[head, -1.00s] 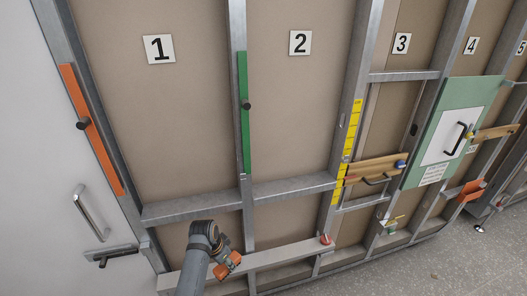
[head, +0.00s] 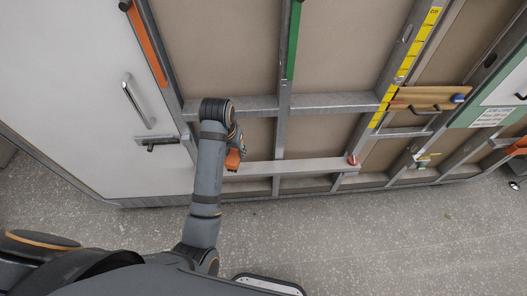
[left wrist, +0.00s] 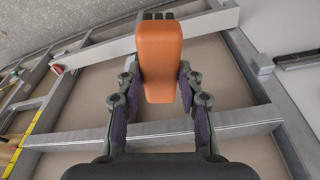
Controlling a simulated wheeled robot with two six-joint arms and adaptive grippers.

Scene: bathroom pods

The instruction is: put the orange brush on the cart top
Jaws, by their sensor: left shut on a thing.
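The orange brush (left wrist: 160,62) is between the fingers of my left gripper (left wrist: 157,85), which is shut on it. In the left wrist view its smooth orange back faces the camera, with dark bristle tufts at its far end. In the head view the left gripper (head: 237,147) is in front of the lower wall frame, and part of the brush (head: 233,159) shows orange below the wrist. The arm hides the rest. I cannot make out the cart top in these frames. My right gripper is not in view.
A metal wall frame with rails (head: 325,103) stands ahead. A red item (head: 352,160) sits at the end of a lower ledge (head: 300,167). A white door (head: 90,100) with a handle (head: 138,102) is at left. The speckled floor (head: 350,235) is clear in the middle.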

